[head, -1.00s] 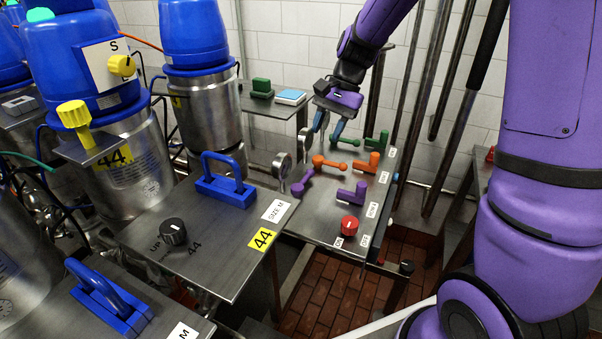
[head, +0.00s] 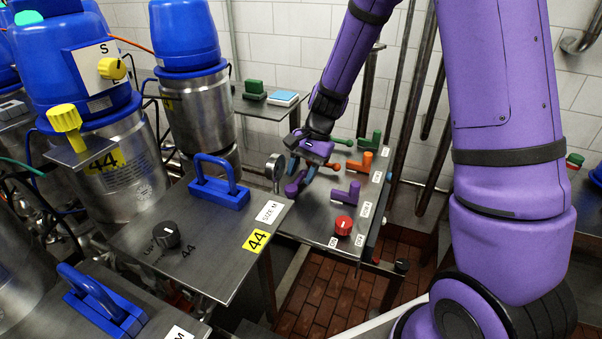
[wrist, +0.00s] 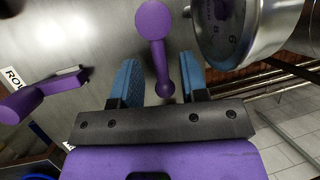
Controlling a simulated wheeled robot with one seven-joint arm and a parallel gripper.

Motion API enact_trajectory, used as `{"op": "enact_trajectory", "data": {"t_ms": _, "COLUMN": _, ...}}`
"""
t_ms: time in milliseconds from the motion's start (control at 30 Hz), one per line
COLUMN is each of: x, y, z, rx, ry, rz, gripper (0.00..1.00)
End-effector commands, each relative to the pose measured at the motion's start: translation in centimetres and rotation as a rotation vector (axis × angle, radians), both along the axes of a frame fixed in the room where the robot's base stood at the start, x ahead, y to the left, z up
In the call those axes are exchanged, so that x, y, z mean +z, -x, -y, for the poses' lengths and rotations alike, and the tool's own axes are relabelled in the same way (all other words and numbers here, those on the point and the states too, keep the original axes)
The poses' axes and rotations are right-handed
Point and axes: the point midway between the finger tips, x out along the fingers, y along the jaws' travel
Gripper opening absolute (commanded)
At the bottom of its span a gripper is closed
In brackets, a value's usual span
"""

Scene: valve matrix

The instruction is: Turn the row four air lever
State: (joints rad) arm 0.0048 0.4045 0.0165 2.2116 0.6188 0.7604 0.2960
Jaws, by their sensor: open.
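A purple ball-ended lever (wrist: 156,45) stands out from the metal panel in the wrist view. Its small end ball lies between the two blue fingers of my gripper (wrist: 162,80), which is open with a gap visible on each side. In the head view my gripper (head: 302,172) is low over the panel's left side, partly hiding the purple lever (head: 292,190). A purple T-shaped handle (head: 346,195) sits to its right in the same row, and shows at the left in the wrist view (wrist: 40,95). The row labels are too small to read surely.
A round gauge (head: 275,172) stands close left of my gripper and fills the upper right of the wrist view (wrist: 232,30). Orange (head: 358,162) and green (head: 370,143) handles lie farther back. A red knob (head: 343,225) is nearer. A blue-handled plate (head: 220,195) adjoins at left.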

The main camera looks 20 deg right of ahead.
Motion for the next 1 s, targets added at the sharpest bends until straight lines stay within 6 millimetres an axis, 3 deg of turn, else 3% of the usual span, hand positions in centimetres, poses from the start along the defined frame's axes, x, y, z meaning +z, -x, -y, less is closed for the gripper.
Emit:
{"op": "enact_trajectory", "data": {"t_ms": 367, "x": -0.5, "y": 0.1, "z": -0.2, "rx": 0.001, "ry": 0.001, "rz": 0.001, "gripper": 0.40}}
{"op": "enact_trajectory", "data": {"t_ms": 533, "x": -0.5, "y": 0.1, "z": -0.2, "rx": 0.001, "ry": 0.001, "rz": 0.001, "gripper": 0.01}}
{"op": "enact_trajectory", "data": {"t_ms": 1000, "x": -0.4, "y": -1.2, "z": 0.0, "rx": -0.056, "ry": 0.000, "rz": 0.002, "gripper": 0.00}}
